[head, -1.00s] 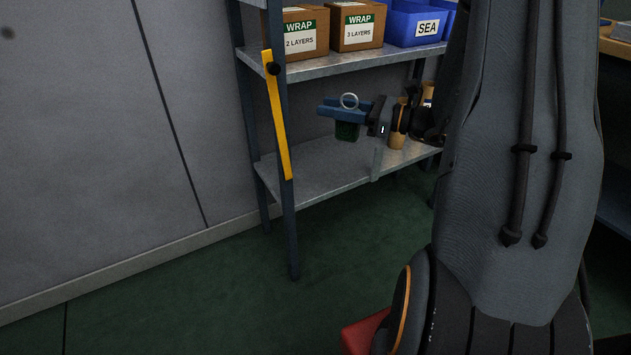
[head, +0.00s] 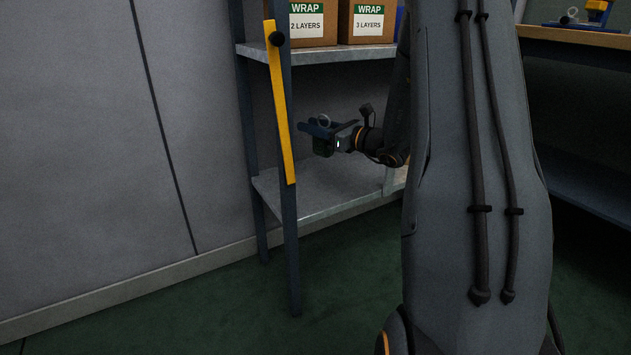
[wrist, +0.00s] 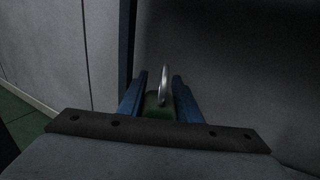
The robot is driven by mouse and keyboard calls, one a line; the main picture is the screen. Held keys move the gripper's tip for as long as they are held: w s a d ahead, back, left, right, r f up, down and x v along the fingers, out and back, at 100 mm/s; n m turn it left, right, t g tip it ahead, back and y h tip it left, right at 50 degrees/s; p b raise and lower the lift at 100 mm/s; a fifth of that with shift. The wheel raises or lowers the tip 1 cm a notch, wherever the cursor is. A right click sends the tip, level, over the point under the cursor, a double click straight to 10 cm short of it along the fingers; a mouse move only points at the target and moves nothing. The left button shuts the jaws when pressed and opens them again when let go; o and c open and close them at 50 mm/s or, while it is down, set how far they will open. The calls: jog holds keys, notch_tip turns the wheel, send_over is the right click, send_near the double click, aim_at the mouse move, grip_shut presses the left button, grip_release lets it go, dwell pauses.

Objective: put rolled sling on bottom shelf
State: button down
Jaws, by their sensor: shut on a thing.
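The rolled sling is a small dark green roll with a metal ring on top. In the head view the sling (head: 322,147) is held over the left part of the bottom shelf (head: 330,197), below the upper shelf. My gripper (head: 314,130) is shut on it, with blue fingers on either side. In the wrist view the sling (wrist: 155,108) and its upright ring sit between the two blue fingers (wrist: 158,100). The sling appears to be above the shelf surface, but the exact gap is hard to tell.
Boxes marked WRAP (head: 368,22) stand on the upper shelf (head: 325,54). A blue front post (head: 290,225) with a yellow strip (head: 281,110) stands left of my gripper. The visible bottom shelf surface is bare. A workbench (head: 575,37) is at the right.

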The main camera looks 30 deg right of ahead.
notch_tip(320, 180, down, 9)
jog(key=b, duration=0.4)
jog(key=shift+f+b, duration=0.2)
jog(key=shift+b, duration=0.1)
jog(key=shift+f, duration=0.15)
jog(key=c, duration=1.3)
grip_release()
jog(key=p+v, duration=0.4)
jog(key=v, duration=0.8)
jog(key=shift+s+p, duration=0.1)
jog(key=shift+p, duration=0.3)
